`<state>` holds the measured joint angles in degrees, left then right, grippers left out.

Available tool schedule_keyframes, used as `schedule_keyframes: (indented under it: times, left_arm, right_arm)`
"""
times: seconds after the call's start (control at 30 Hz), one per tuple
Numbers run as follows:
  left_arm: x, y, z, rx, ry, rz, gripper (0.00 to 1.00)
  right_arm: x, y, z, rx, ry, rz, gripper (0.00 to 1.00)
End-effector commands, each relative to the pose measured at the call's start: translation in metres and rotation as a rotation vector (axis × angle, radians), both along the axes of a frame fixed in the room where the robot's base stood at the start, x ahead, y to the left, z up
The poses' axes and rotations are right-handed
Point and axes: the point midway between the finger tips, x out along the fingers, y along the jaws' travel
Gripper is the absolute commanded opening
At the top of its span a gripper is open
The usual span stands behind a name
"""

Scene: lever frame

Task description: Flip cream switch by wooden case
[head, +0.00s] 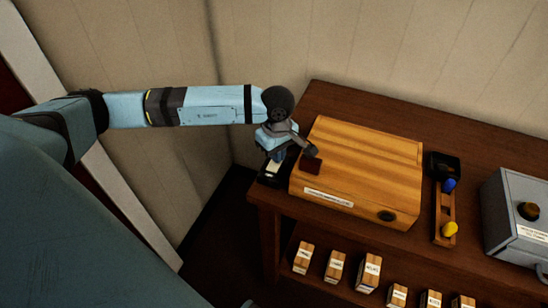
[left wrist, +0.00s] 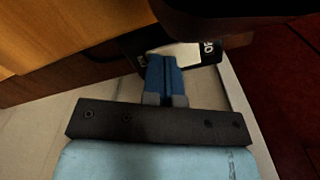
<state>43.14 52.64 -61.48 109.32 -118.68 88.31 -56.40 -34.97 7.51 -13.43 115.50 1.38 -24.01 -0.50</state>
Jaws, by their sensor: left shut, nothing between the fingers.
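The cream switch (head: 272,169) sits on a black base (head: 268,180) at the left end of the table, beside the wooden case (head: 365,165). In the left wrist view the cream switch (left wrist: 182,54) shows behind my fingertips, with white letters on its black base (left wrist: 209,46), partly cut off. My left gripper (head: 277,156) is shut and empty, over the switch. Its blue fingers also show in the left wrist view (left wrist: 163,60). They overlap the cream part; I cannot tell whether they touch it. My right gripper is not in view.
Several small boxes (head: 336,266) stand on the lower shelf. The wall is close behind.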

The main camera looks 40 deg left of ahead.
Motion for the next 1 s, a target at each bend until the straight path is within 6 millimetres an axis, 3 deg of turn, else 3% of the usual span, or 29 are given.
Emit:
schedule_keyframes:
  times: [1.0]
  left_arm:
    - [-0.001,0.0,0.069,0.002,0.003,0.0,0.0]
  right_arm:
    - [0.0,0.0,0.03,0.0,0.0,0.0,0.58]
